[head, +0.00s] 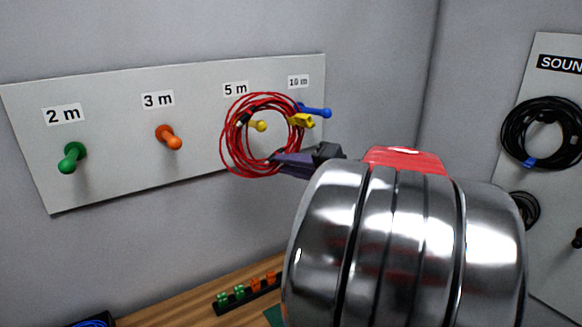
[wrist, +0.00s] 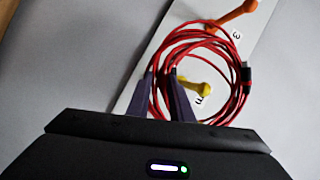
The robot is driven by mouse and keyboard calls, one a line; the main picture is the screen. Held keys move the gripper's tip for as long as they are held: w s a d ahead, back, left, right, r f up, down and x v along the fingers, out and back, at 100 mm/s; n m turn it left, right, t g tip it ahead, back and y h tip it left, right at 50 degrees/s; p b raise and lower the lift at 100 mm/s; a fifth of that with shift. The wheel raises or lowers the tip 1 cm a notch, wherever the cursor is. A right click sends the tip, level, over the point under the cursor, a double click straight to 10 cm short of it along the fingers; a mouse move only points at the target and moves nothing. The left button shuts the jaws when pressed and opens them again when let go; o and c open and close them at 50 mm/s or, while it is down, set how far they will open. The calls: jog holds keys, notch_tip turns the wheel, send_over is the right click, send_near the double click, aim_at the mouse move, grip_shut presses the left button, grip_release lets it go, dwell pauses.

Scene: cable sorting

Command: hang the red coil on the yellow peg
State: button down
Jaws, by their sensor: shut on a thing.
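The red coil (head: 240,160) is a bundle of several loops with a black band and a yellow tag (head: 301,120). My gripper (head: 274,158) is shut on its lower edge and holds it upright in front of the pegboard. The coil also shows in the wrist view (wrist: 240,100), with my gripper's fingers (wrist: 165,95) on its near side. The yellow peg (head: 258,126), under the "5 m" label, shows through the coil's opening. It also shows inside the loop in the wrist view (wrist: 204,88). I cannot tell whether its tip passes through the loop.
The pegboard (head: 120,120) also bears a green peg (head: 72,157), an orange peg (head: 169,137) and a blue peg (head: 315,111) close right of the coil. Black coils (head: 541,132) hang on the right board. A rack of small connectors (head: 246,290) stands on the wooden table below.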

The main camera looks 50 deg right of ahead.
jog(key=w+d+f, duration=0.2)
jog(key=w, duration=0.4)
jog(key=w+d+f, duration=0.1)
jog(key=w+f, duration=0.1)
jog(key=w, duration=0.5)
jog(key=shift+d+f, duration=0.3)
jog(key=shift+d, duration=0.1)
dwell(1.7)
jog(key=shift+w, duration=0.1)
dwell(0.3)
jog(key=c, duration=1.5)
grip_release()
jog(key=s, duration=0.4)
jog(key=s+r, duration=0.1)
jog(key=s, duration=0.4)
jog(key=s+d, duration=0.1)
jog(key=s, duration=0.3)
jog(key=shift+s+d+r, duration=0.1)
jog(key=shift+s+r, duration=0.25)
